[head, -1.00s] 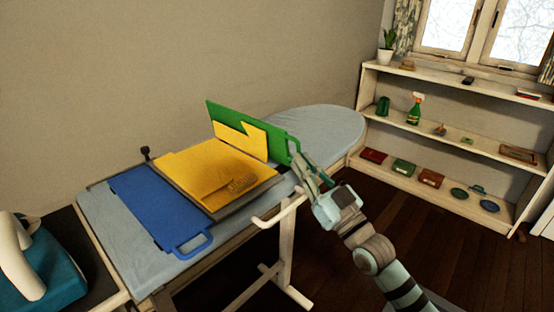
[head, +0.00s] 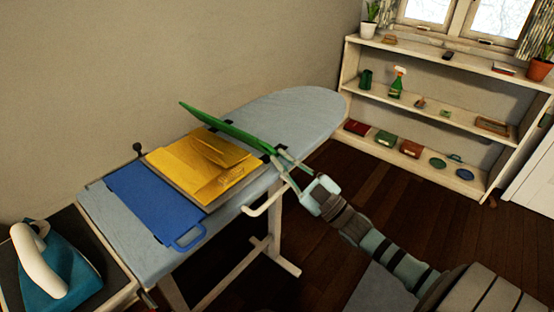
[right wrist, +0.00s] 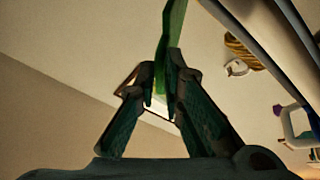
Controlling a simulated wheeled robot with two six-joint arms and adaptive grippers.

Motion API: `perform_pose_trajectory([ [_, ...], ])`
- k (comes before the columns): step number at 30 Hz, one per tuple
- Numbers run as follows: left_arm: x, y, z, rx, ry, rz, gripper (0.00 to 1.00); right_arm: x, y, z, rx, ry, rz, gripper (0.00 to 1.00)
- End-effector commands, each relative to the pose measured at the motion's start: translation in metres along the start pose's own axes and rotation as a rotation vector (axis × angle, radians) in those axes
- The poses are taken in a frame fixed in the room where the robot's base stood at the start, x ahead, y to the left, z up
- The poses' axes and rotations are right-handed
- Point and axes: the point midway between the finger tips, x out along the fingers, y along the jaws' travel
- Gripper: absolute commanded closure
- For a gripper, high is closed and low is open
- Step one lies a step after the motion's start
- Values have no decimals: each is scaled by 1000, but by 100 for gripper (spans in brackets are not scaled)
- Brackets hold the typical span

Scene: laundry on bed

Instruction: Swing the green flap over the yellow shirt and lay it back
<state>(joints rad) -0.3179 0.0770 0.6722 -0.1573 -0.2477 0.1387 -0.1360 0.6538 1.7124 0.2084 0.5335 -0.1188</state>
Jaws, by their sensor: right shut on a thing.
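The green flap (head: 222,124) stands tilted up from the folding board on the ironing board, seen nearly edge-on, leaning away from the shirt. The yellow shirt (head: 195,168) lies on the board's middle, with its near-right part folded over. The blue flap (head: 150,203) lies flat at the left. My right gripper (head: 283,165) is at the flap's near end. In the right wrist view, its fingers (right wrist: 167,88) are closed on the green flap (right wrist: 170,40). My left gripper is not in view.
The ironing board (head: 300,103) has free cloth at its far right end. A teal iron (head: 60,280) stands at the lower left. A white shelf (head: 420,125) with small items stands at the back right.

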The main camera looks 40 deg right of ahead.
Motion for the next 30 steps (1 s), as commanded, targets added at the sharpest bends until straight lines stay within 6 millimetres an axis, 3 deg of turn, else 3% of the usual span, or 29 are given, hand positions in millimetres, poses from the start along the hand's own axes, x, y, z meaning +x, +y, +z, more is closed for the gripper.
perform_pose_trajectory([
  [11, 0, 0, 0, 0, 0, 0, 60, 0, 1, -2, -10, 7, -1, 100],
  [12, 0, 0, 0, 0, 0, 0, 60, 0, 1, -2, -10, 7, -1, 90],
  [16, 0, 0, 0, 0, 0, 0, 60, 0, 1, -2, -9, 6, -1, 72],
  [26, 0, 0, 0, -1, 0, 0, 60, -4, 1, -1, -8, 2, -2, 72],
  [30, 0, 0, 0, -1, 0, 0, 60, -30, 0, -1, -8, -1, -6, 72],
])
